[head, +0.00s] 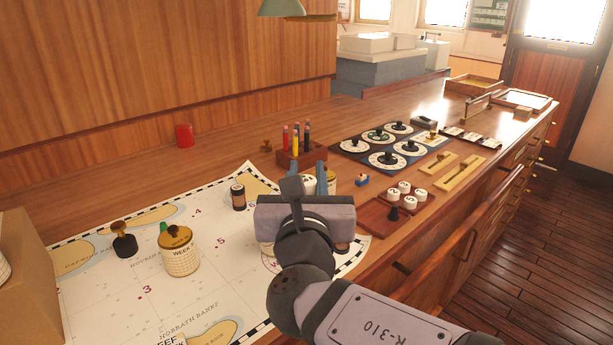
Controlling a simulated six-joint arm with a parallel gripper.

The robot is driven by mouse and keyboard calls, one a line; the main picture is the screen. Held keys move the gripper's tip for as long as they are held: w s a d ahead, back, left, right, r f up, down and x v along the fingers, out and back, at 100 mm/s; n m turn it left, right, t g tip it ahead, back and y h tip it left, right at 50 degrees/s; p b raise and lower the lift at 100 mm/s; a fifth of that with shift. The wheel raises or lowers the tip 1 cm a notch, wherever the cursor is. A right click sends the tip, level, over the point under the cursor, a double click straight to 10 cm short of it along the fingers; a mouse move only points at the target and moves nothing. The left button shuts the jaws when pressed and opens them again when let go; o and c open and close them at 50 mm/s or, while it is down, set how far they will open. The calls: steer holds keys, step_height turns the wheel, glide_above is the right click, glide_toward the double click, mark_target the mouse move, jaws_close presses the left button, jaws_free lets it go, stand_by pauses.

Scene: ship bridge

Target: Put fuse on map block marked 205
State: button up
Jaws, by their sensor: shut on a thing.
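My gripper (308,182) is shut over the right part of the paper chart (110,290), seen from behind. It is shut on a mostly hidden thing; I cannot tell whether this is the fuse. A pale cylinder with a yellowish top (332,183) shows just right of the fingers; I cannot tell if they touch it. A small dark cylinder with a pale label (238,197) stands on the chart left of my gripper. The chart shows red numbers such as 3, 4 and 5. I cannot read a 205 anywhere; my wrist covers part of the chart.
A wicker-like jar (179,252) and a black stamp (124,240) stand on the chart. A pencil holder (301,150) is behind my gripper. A dial panel (381,148) and a tray of white knobs (397,203) lie to the right. A red cup (184,135) stands near the wall.

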steer(key=shift+r+p, duration=0.3)
steer(key=shift+r, duration=0.2)
